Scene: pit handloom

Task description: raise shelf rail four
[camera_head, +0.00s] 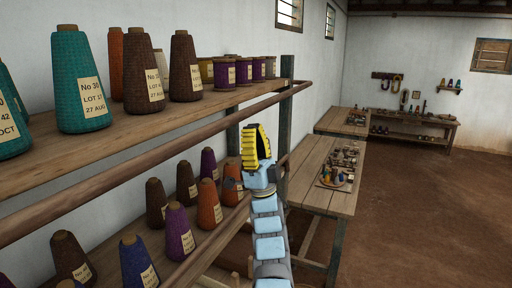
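A round wooden upper rail (110,178) runs along the front of the upper shelf (130,126), from the left edge to the post (285,120). A second, lower rail (215,238) runs along the front of the shelf below and passes behind my arm. No numbers show on the rails, so I cannot tell which is rail four. My gripper (256,145), with yellow and black striped parts, stands in front of the shelf end near the post, its tips below the upper rail in the picture. I see no rail held. Whether its fingers are open or shut is unclear.
Labelled thread cones (80,85) and spools (225,75) stand on the upper shelf, and more cones (178,232) on the lower. A wooden table (335,196) with small items stands right of my arm. A bench (425,122) is at the back. The brown floor at right is open.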

